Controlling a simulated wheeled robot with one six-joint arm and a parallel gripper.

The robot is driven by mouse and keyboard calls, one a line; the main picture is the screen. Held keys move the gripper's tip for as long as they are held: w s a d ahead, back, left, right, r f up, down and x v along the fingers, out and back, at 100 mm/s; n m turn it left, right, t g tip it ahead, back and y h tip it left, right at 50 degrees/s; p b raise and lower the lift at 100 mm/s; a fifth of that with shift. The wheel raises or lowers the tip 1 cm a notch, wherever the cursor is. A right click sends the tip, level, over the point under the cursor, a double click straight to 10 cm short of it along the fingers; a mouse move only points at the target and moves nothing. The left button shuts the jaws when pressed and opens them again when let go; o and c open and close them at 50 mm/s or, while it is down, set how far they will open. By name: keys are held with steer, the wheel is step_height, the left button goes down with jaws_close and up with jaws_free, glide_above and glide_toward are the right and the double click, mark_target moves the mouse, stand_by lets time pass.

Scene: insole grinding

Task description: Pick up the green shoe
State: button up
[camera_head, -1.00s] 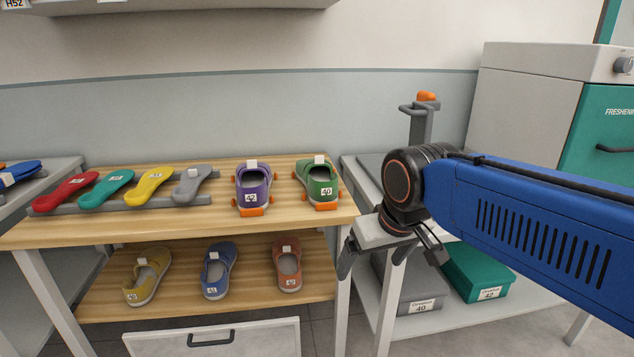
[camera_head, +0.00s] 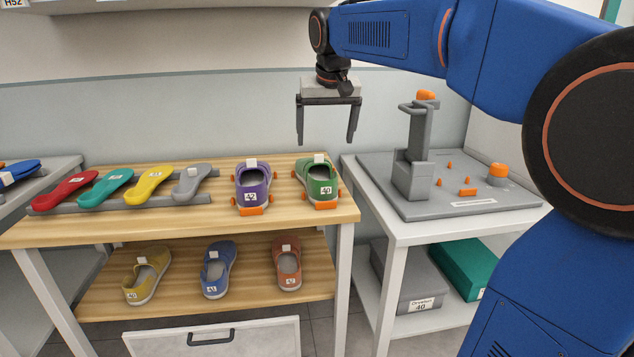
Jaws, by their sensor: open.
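The green shoe (camera_head: 321,183) stands near the right end of the wooden table top, toe toward me, with a "40" label and a white tab on top. Orange holder pieces sit at its front and sides. My gripper (camera_head: 325,140) is open and empty, fingers pointing down, and appears above the green shoe, clear of it. How far back the gripper is cannot be told exactly.
A purple shoe (camera_head: 253,187) stands close left of the green one. Several coloured insoles lie on a grey rack (camera_head: 130,204). A grey press-like device (camera_head: 412,160) stands on the right bench.

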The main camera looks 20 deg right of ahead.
glide_toward(321, 178)
steer(key=s, duration=0.1)
steer(key=s+a+f, duration=0.1)
steer(key=s, duration=0.1)
steer(key=s+a, duration=0.1)
steer(key=shift+s+f, duration=0.15)
steer(key=shift+s, duration=0.25)
steer(key=shift+x, duration=2.75)
steer(key=shift+w, duration=0.15)
steer(key=c, duration=1.5)
steer(key=shift+r, duration=0.25)
